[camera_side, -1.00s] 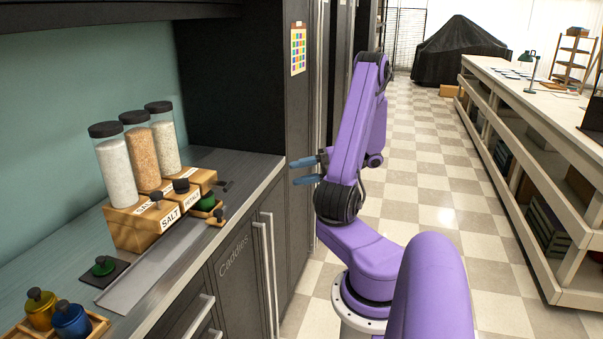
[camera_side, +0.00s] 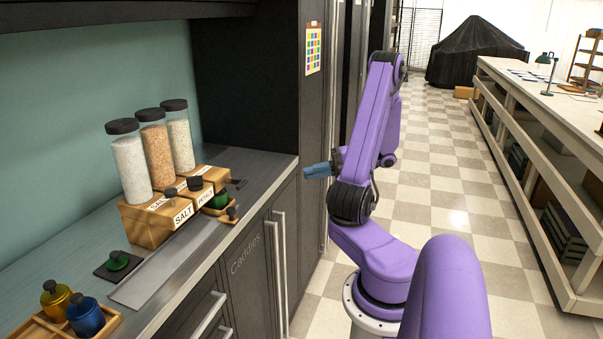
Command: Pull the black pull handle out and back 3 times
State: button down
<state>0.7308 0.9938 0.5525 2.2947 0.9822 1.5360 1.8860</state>
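A wooden dispenser with several drawers (camera_side: 150,222) stands on the counter under three black-lidded jars. Its labels include SALT. Dark knob-like pulls show at its front: one on the left (camera_side: 171,193), one in the middle (camera_side: 195,184) and one at the right (camera_side: 232,213) on a small wooden piece. I cannot tell which is the black pull handle. A green knob or pot (camera_side: 219,200) sits between the middle and right pulls. My gripper (camera_side: 306,171) is in the air just beyond the counter's right edge, apart from the pulls. Its blue fingers overlap in this view, so their opening is unclear.
A grey metal strip (camera_side: 150,280) lies along the counter front. A green-knobbed piece on a dark plate (camera_side: 118,260) and a wooden tray (camera_side: 40,325) with yellow and blue pots sit at the left. A dark tall cabinet (camera_side: 250,90) stands behind. Air above the floor is clear.

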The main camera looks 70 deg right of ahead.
jog(key=w+a+r+n+g+h, duration=0.65)
jog(key=w+r+n+g, duration=0.2)
jog(key=r+n, duration=0.4)
jog(key=n, duration=0.2)
send_near(230, 181)
jog(key=shift+t, duration=0.35)
jog(key=f, duration=0.6)
jog(key=shift+s, duration=0.4)
jog(key=shift+w+r, duration=0.1)
jog(key=shift+w, duration=1.75)
